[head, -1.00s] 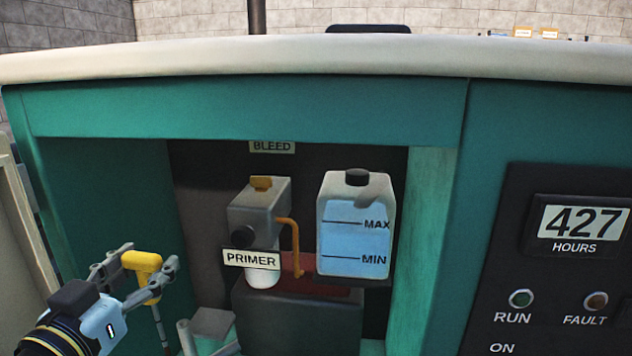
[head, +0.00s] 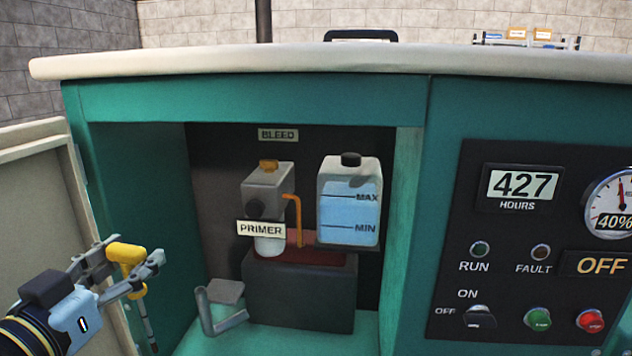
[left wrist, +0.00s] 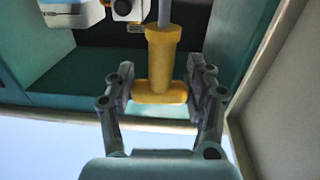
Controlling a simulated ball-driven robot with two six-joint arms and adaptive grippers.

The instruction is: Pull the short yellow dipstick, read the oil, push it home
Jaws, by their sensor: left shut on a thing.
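The short yellow dipstick (head: 127,254) has a yellow T-shaped handle, and its thin grey rod hangs below it in the head view. My left gripper (head: 130,268) is shut on the handle at the left of the open bay. The left wrist view shows the yellow handle (left wrist: 161,66) between both fingers (left wrist: 160,90), with the grey rod running out of frame at the top. My right gripper is in neither view.
The bay holds a primer unit (head: 267,190), a coolant bottle (head: 348,205) with MAX and MIN marks, and a grey bracket (head: 220,307). An open door (head: 40,200) stands at the left. A control panel (head: 540,250) reading OFF is at the right.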

